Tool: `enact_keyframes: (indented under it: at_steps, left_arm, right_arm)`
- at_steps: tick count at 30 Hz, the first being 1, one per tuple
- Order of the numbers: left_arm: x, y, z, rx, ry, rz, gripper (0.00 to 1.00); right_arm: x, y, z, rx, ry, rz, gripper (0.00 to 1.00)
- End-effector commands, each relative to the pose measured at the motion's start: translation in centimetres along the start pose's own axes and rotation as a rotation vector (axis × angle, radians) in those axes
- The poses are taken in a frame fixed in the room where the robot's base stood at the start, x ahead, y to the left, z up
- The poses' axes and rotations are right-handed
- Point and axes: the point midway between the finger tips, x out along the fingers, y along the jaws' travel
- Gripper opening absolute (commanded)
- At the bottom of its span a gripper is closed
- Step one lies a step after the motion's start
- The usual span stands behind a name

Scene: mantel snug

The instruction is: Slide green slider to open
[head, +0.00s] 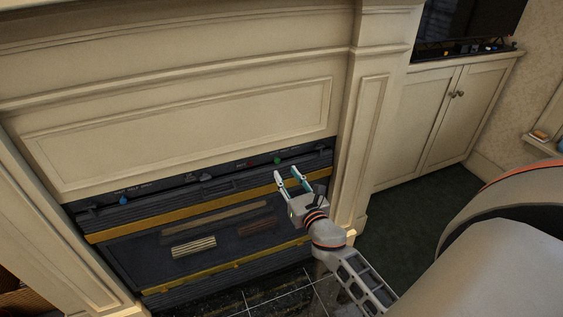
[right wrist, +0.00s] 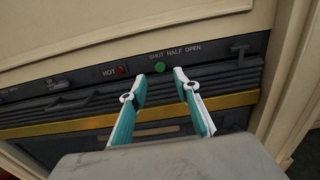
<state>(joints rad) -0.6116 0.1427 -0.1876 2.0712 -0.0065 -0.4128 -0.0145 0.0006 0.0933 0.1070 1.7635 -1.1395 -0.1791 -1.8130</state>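The green slider (head: 277,160) is a small round knob on the dark control strip of the fireplace insert. In the right wrist view the green slider (right wrist: 159,67) sits below the word SHUT on a label reading SHUT HALF OPEN. My right gripper (head: 286,173) is just in front of and below the strip. In the right wrist view its fingers (right wrist: 159,80) are apart, one on each side of the knob as seen from the wrist, with nothing between them. Whether a fingertip touches the knob cannot be told. My left gripper is not in view.
A red knob (right wrist: 122,70) marked HOT is left of the green one. A blue knob (head: 124,200) is at the strip's left. A dark lever (right wrist: 238,48) is at its right end. The cream mantel (head: 180,125) overhangs the strip; a yellow bar (head: 180,215) runs below.

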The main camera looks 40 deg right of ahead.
Motion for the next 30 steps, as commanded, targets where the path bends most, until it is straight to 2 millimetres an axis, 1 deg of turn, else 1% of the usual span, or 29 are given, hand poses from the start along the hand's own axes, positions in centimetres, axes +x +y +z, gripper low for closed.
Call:
enact_keyframes:
  at_steps: [6, 12, 18, 25, 26, 27, 29, 30]
  left_arm:
    - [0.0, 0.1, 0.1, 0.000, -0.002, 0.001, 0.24]
    - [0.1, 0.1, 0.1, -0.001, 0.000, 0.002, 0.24]
    - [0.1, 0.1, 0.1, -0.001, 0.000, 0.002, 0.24]
    - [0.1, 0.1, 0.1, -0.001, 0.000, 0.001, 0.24]
    - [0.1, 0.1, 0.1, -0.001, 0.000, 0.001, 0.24]
    - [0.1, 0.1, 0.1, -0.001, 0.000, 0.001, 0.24]
    - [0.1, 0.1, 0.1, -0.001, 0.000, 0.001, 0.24]
    - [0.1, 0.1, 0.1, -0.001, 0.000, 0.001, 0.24]
  right_arm:
    - [3.3, 0.0, 0.0, 0.004, -0.001, 0.000, 0.31]
    - [5.9, 0.0, -0.1, 0.004, 0.001, -0.001, 0.31]
    - [7.0, 0.0, -0.1, 0.006, 0.001, 0.000, 0.31]
    - [7.0, 0.0, 0.0, 0.006, 0.000, 0.000, 0.31]
    - [7.0, 0.0, 0.0, 0.006, 0.000, 0.000, 0.29]
    - [7.0, 0.0, 0.0, 0.006, 0.000, 0.000, 0.18]
    - [7.0, 0.0, 0.0, 0.006, 0.000, 0.000, 0.03]
    - [7.0, 0.0, 0.0, 0.006, 0.000, 0.000, 0.00]
